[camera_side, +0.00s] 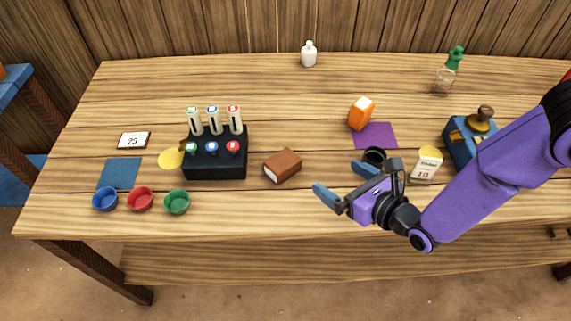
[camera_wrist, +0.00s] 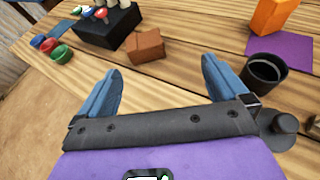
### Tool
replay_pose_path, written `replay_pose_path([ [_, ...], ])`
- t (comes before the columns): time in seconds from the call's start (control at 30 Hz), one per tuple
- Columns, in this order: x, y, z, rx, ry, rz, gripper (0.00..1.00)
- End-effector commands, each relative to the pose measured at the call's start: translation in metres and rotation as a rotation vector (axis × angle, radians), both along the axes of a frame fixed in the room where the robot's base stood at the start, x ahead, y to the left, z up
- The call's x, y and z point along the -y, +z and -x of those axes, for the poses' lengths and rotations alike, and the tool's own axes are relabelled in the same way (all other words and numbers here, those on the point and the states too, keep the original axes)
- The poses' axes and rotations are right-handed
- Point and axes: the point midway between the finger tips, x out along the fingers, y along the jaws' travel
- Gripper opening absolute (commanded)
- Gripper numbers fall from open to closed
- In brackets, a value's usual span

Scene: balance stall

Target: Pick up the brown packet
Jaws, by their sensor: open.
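The brown packet (camera_side: 283,166) lies on the wooden table, right of the black box with the tubes. In the wrist view the packet (camera_wrist: 145,46) lies ahead of my fingers, between and beyond their tips. My gripper (camera_side: 339,179) is purple with blue fingers. It is open and empty, to the right of the packet and apart from it. In the wrist view both blue fingers of my gripper (camera_wrist: 161,68) are spread wide, with only table between them.
A black box (camera_side: 214,166) with several tubes and coloured knobs stands left of the packet. A dark cup (camera_side: 375,156) is beside my gripper. An orange block (camera_side: 361,114) stands by a purple mat (camera_side: 375,136). Small bowls (camera_side: 141,199) sit at front left. Table behind the packet is clear.

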Motion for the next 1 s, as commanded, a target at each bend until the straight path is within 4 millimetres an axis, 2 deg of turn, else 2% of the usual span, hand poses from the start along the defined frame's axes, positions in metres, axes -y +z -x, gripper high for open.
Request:
replay_pose_path([
  [0.03,-0.007,-0.009,0.006,0.001,0.043,0.015,1.0],
  [0.13,-0.016,-0.018,0.013,0.003,0.1,0.029,1.0],
  [0.27,-0.024,-0.024,0.01,0.004,0.12,0.033,1.0],
  [1.0,-0.085,-0.063,-0.064,0.005,0.117,0.032,1.0],
])
